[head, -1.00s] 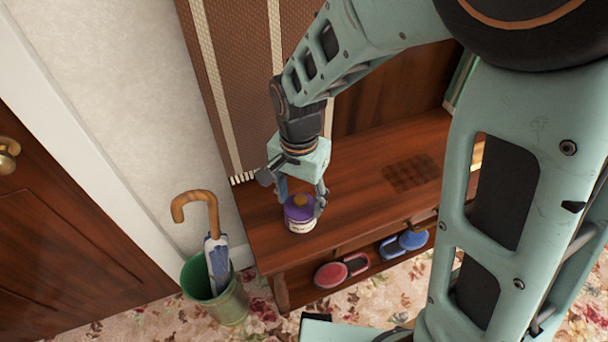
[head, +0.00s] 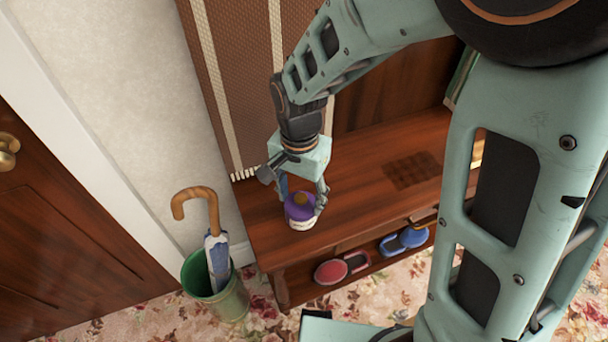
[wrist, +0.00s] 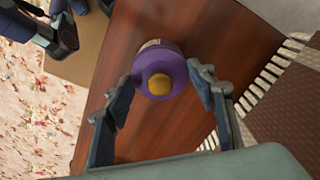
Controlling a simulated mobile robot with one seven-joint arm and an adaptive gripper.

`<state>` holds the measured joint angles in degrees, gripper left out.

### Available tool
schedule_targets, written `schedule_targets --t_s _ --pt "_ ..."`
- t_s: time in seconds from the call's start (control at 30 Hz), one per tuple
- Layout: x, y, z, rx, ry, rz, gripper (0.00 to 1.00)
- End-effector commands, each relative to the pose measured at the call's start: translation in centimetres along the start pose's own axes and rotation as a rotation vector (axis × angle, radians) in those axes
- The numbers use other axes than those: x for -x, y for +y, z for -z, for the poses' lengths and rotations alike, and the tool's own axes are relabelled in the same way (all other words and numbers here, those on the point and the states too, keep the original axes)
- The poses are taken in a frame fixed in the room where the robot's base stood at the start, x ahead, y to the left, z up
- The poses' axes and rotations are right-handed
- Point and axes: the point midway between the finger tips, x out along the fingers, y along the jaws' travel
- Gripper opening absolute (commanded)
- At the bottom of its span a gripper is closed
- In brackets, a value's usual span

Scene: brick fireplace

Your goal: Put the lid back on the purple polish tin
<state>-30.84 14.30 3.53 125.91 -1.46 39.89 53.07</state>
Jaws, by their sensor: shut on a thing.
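The purple lid (head: 297,211) with a yellow-brown knob shows at the tin near the left end of the wooden bench; the lid also shows in the wrist view (wrist: 172,54). The polish tin (head: 302,225) shows a pale label below the lid. My gripper (head: 303,200) points down with a finger on each side of the lid and is shut on it. In the wrist view my gripper (wrist: 163,85) frames the lid and knob. Most of the tin is hidden under the lid, and I cannot tell whether the lid is fully seated.
The bench (head: 350,195) has free room to the right, with a dark grid patch (head: 412,171). Red (head: 331,272) and blue (head: 413,238) items lie on the shelf below. A green bin (head: 216,292) with an umbrella (head: 216,258) stands at left.

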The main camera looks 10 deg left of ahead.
Motion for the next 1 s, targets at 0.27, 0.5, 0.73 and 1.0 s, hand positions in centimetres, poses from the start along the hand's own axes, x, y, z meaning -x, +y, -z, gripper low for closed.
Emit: schedule_targets --t_s 0.27,0.5,0.73,1.0 --pt "-0.04 0.0 0.0 0.0 0.0 0.0 0.33" --pt "-0.04 0.0 0.0 0.0 0.0 0.0 0.7" --pt "-0.04 0.0 0.0 0.0 0.0 0.0 0.73" --pt "-0.04 0.0 0.0 0.0 0.0 0.0 0.89"
